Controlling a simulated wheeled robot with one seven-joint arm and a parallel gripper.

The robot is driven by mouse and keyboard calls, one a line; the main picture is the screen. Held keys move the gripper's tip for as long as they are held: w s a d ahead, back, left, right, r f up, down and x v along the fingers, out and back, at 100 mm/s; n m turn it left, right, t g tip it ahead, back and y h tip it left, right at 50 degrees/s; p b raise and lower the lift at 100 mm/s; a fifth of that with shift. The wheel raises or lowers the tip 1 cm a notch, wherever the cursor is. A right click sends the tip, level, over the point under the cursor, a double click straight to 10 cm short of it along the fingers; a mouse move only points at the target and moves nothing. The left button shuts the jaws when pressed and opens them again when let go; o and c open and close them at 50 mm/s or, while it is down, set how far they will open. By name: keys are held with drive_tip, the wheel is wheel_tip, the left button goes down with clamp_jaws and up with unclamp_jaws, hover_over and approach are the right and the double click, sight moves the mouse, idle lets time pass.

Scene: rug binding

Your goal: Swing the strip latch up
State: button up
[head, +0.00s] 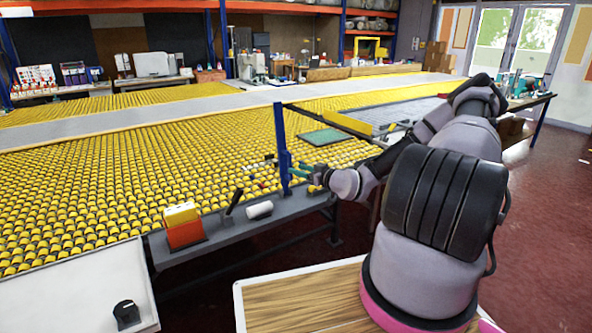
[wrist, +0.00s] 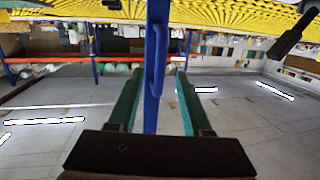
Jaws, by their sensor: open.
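The blue strip latch (head: 280,130) stands upright at the front edge of the yellow roller table. A loop handle shows on its side. In the wrist view, which is upside down, the latch (wrist: 151,108) runs vertically through the middle. My gripper (head: 299,172) is beside the lower part of the latch, level with the handle. Its two green fingers (wrist: 160,76) are apart, one to each side of the bar and handle in the wrist view. I see a gap on both sides, so they do not grip it. The latch's foot is partly hidden.
On the grey front rail are a red and yellow block (head: 184,227), a black lever (head: 234,202) and a white roll (head: 259,210). A green board (head: 327,137) lies behind my gripper. A white box with a black knob (head: 126,313) is at front left.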

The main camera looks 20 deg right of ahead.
drive_tip(key=v, duration=0.8)
drive_tip(key=shift+s, duration=0.25)
drive_tip(key=shift+d+g, duration=0.15)
drive_tip(key=shift+g, duration=0.15)
drive_tip(key=s+d+r+m+g+h, duration=0.1)
drive_tip(key=s+d+r+g+h, duration=0.15)
drive_tip(key=r, duration=0.35)
drive_tip(key=s+d+r+m+g+h, duration=0.1)
drive_tip(key=s+r+g+h, duration=0.15)
drive_tip(key=r, duration=0.35)
drive_tip(key=s+d+r+m+g+h, duration=0.1)
drive_tip(key=d+r+g+h, duration=0.1)
drive_tip(key=r+g+h, duration=0.3)
drive_tip(key=s+a+r+m+t+y, duration=0.1)
drive_tip(key=s+a+r, duration=0.4)
drive_tip(key=s+r, duration=0.5)
drive_tip(key=s+a+r+m+t+y, duration=0.2)
drive_tip(key=s+a+r+m, duration=0.3)
drive_tip(key=s+r, duration=0.4)
drive_tip(key=shift+s+a+r+m+y, duration=0.3)
drive_tip(key=shift+s+r+m+y, duration=0.1)
drive_tip(key=shift+s+y, duration=0.2)
